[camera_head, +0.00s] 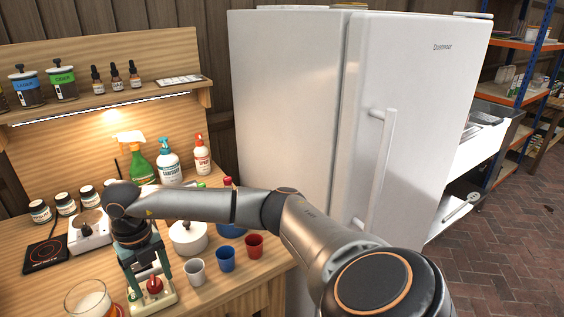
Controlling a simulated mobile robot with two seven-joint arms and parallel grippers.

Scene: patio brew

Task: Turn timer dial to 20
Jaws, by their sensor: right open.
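My right arm reaches in from the lower right across the wooden workbench (205,268). Its right gripper (150,282) points down, open, over a small pale-green device with a red knob, at the bench's front. The device (165,300) seems to be the timer, and the red knob (154,285) seems to be its dial. The fingers are close around or just above the knob; I cannot tell whether they touch it. The gripper covers part of the device, and no dial numbers can be read. My left gripper is not in view.
A glass of amber drink (88,299) stands close left of the device. Grey (195,272), blue (227,259) and red (254,246) cups and a white lidded pot (188,238) stand to the right. A white scale-like unit (88,232) is behind left.

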